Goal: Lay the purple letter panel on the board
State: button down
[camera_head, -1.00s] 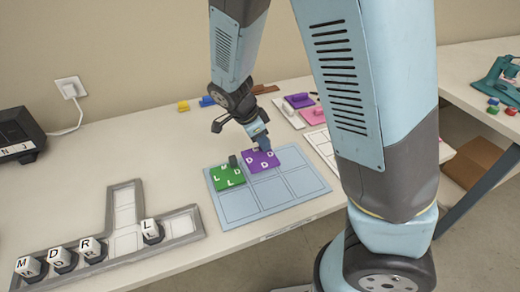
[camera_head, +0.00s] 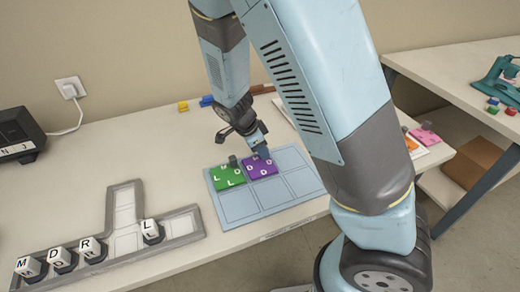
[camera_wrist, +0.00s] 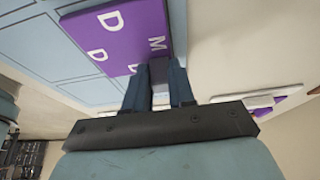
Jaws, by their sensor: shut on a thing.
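The purple letter panel (camera_head: 262,168) is at the back row of the light blue board (camera_head: 243,205), right beside a green letter panel (camera_head: 228,177). My gripper (camera_head: 255,146) is shut on the purple panel's upright grip from above. In the wrist view the purple panel (camera_wrist: 122,35) shows white letters D and M, with my gripper (camera_wrist: 160,80) at its edge. The panel looks level over a back cell of the board; I cannot tell whether it rests fully flat. The grip itself is mostly hidden between my fingers.
A grey tray (camera_head: 190,225) with several lettered cubes lies at the front left. Yellow (camera_head: 183,106) and blue blocks (camera_head: 206,101) lie near the wall. Orange (camera_head: 409,143) and pink panels (camera_head: 425,134) show behind my arm. The board's front cells are clear.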

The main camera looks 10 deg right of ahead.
jog(key=c, duration=1)
grip_release()
jog(key=shift+f, duration=0.1)
jog(key=shift+o, duration=0.2)
jog(key=v, duration=1.2)
notch_tip(320, 180, up, 6)
jog(key=n+y, duration=0.2)
jog(key=n, duration=0.1)
send_over(270, 162)
jog(key=s+d+r+n+t+y, duration=0.2)
jog(key=s+d+r+n+y, duration=0.1)
jog(key=s+d+r+n, duration=0.65)
jog(key=s+d+r+n+t, duration=0.2)
jog(key=s+d+r, duration=0.1)
jog(key=s+r, duration=0.2)
jog(key=shift+s+d+r+h, duration=0.15)
jog(key=shift+d+r+h, duration=0.15)
jog(key=shift+d+h, duration=0.1)
